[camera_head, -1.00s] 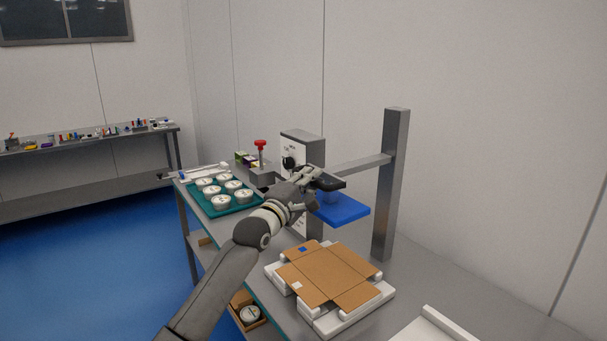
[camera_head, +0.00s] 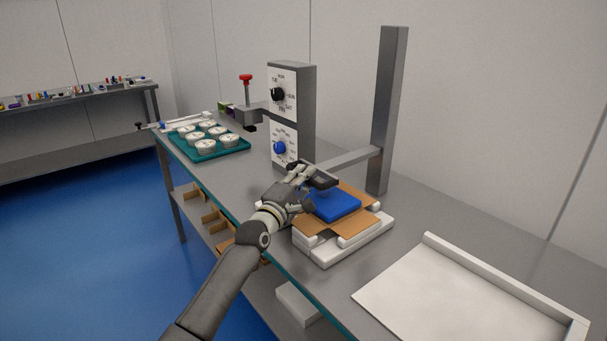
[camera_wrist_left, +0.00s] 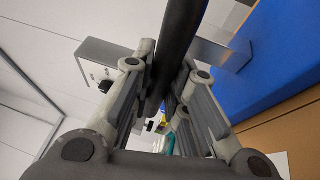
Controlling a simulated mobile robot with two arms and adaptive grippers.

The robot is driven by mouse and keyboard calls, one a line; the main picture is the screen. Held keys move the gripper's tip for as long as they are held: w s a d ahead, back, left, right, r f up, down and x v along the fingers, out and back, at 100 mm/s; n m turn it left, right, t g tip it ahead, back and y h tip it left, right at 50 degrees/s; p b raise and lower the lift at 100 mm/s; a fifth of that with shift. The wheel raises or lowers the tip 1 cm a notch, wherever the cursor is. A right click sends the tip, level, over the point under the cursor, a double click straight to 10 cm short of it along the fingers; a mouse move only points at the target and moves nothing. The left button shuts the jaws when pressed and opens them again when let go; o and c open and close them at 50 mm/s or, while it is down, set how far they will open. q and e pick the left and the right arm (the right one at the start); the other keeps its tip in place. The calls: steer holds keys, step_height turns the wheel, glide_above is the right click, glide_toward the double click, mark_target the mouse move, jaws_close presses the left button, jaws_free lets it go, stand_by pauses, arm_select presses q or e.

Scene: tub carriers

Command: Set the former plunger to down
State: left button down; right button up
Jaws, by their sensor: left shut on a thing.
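The former's plunger is a blue block (camera_head: 335,204), low on the brown cardboard blank (camera_head: 316,224) over the white former base (camera_head: 350,249). Cardboard shows around the block; how deep it is pressed in is unclear. A grey arm (camera_head: 350,159) joins the plunger to an upright post (camera_head: 387,110). My left gripper (camera_head: 304,177) is shut on the black plunger handle (camera_head: 322,180). In the left wrist view the handle (camera_wrist_left: 178,40) runs between the fingers, with the blue block (camera_wrist_left: 285,55) and cardboard (camera_wrist_left: 285,130) at right. My right gripper is not in view.
A dial panel (camera_head: 299,72) stands behind the former. A teal tray (camera_head: 207,157) of round white tubs and a red-knobbed device (camera_head: 246,79) are farther back. A white tray (camera_head: 430,246) lies at front right. Cardboard pieces (camera_head: 209,215) lie on the lower shelf.

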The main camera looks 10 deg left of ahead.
arm_select(q)
steer(key=shift+f, duration=0.4)
steer(key=c, duration=1.4)
jaws_free()
steer(key=shift+r, duration=0.1)
steer(key=v, duration=1.2)
steer(key=shift+r, duration=0.1)
